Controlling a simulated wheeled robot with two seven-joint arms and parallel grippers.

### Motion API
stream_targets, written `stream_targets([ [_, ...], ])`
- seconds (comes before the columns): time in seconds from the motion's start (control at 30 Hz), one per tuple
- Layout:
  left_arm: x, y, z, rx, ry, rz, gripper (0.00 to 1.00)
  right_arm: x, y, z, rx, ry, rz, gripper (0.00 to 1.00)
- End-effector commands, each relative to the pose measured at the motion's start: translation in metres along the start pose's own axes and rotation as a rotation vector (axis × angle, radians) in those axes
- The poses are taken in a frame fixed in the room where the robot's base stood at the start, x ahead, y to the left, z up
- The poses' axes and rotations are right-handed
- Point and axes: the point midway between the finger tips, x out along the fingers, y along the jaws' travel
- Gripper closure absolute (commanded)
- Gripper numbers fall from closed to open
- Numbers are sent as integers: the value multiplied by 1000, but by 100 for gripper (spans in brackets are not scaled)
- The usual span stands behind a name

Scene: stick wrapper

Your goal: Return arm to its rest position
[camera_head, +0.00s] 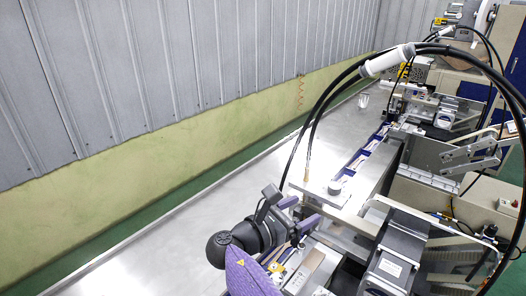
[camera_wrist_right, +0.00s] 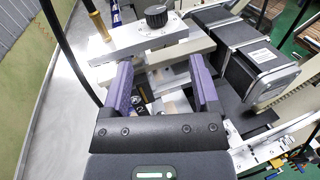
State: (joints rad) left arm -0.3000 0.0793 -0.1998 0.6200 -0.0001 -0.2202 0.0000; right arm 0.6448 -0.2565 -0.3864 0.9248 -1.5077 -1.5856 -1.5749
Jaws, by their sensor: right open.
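My right gripper (camera_head: 299,212) is black with purple fingers and hangs over the near part of the stick wrapper machine (camera_head: 372,188). In the wrist view the right gripper (camera_wrist_right: 163,86) has its two fingers wide apart with nothing held between them. Metal machine parts show below and beyond the fingertips. A metal block with a black knob (camera_wrist_right: 156,16) lies just past the fingers; the knob also shows in the head view (camera_head: 335,187). My left gripper is not in view.
A black boxy unit (camera_head: 400,255) stands right of the gripper. Black hoses (camera_head: 318,112) arch over the machine. A blue-edged channel (camera_head: 364,156) runs toward the back, with a clear cup (camera_head: 363,100) beyond. The metal table (camera_head: 190,225) on the left is bare up to the wall.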

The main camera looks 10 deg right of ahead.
Motion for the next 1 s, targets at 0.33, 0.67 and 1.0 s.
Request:
stream_targets([
  [0.33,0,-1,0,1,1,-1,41,-20,-151,-158,969,752,-472,22],
  [0.67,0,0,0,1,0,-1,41,-75,-224,-158,1484,1049,-920,22],
  [1.0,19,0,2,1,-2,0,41,-108,-248,-180,1640,1175,-1200,22],
])
